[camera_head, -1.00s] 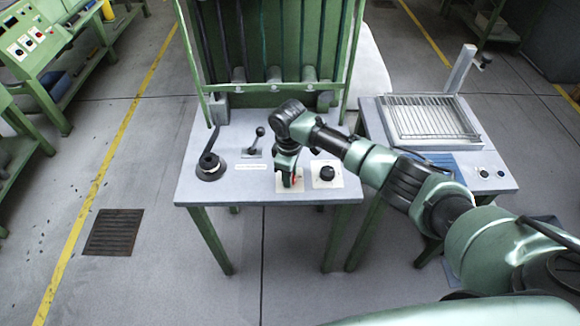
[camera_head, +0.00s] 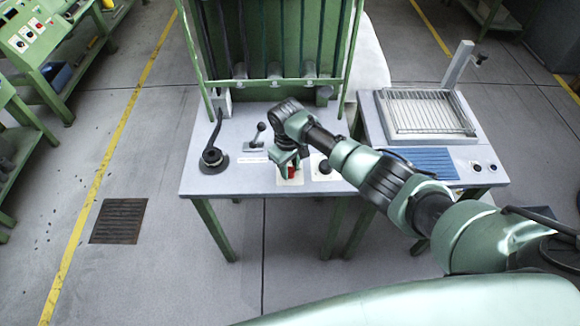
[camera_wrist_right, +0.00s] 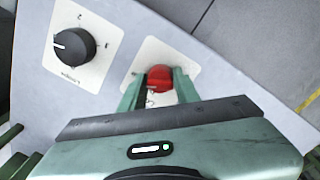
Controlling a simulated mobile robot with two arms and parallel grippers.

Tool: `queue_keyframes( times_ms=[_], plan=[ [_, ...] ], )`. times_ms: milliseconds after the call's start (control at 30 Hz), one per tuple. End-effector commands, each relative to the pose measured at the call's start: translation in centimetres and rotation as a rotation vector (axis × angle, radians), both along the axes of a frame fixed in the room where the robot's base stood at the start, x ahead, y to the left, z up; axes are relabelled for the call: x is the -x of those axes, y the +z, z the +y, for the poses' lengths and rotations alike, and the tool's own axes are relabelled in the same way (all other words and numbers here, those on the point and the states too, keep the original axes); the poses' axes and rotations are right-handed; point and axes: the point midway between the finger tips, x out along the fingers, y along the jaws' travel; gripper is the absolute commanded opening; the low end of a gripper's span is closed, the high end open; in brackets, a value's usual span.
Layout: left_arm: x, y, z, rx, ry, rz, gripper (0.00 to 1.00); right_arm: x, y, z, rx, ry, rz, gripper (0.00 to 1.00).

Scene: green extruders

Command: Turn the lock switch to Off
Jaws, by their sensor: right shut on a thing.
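A red knob (camera_head: 292,172) sits on a white plate near the front edge of the grey control table (camera_head: 225,185). In the right wrist view the red knob (camera_wrist_right: 160,78) is between the two green fingers of my right gripper (camera_wrist_right: 160,90). The right gripper (camera_head: 288,163) points down and is shut on the red knob, hiding part of it. Any marks on its plate are too small or covered to read. A black knob (camera_wrist_right: 74,45) on a labelled white plate is just beside it. My left gripper is not in view.
A tall black lever (camera_head: 213,155) and a short ball-topped lever (camera_head: 258,132) stand left of the gripper. A green frame (camera_head: 290,88) rises behind. A side table with a wire rack (camera_head: 428,112) stands to the right. The floor in front is clear.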

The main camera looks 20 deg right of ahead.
Motion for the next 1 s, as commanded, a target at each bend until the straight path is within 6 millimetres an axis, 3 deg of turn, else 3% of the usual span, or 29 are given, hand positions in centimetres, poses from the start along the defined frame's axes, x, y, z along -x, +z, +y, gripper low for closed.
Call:
queue_keyframes(
  times_ms=[300, 333, 400, 767, 1000],
  plan=[
    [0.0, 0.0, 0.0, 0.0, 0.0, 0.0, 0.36, 0.1, -0.1, 0.1, -0.002, -0.001, 0.003, 0.0],
    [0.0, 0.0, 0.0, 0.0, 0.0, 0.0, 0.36, 0.1, -0.1, 0.1, -0.002, -0.001, 0.003, 0.4],
    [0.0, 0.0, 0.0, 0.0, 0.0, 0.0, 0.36, 0.1, -0.1, 0.1, -0.002, -0.001, 0.003, 0.52],
    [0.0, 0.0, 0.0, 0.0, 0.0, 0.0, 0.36, 0.0, 0.4, 0.1, -0.001, -0.001, 0.0, 0.52],
    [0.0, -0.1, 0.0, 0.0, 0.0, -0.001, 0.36, 0.0, 4.0, 0.3, -0.003, 0.0, -0.003, 0.52]
  ],
)
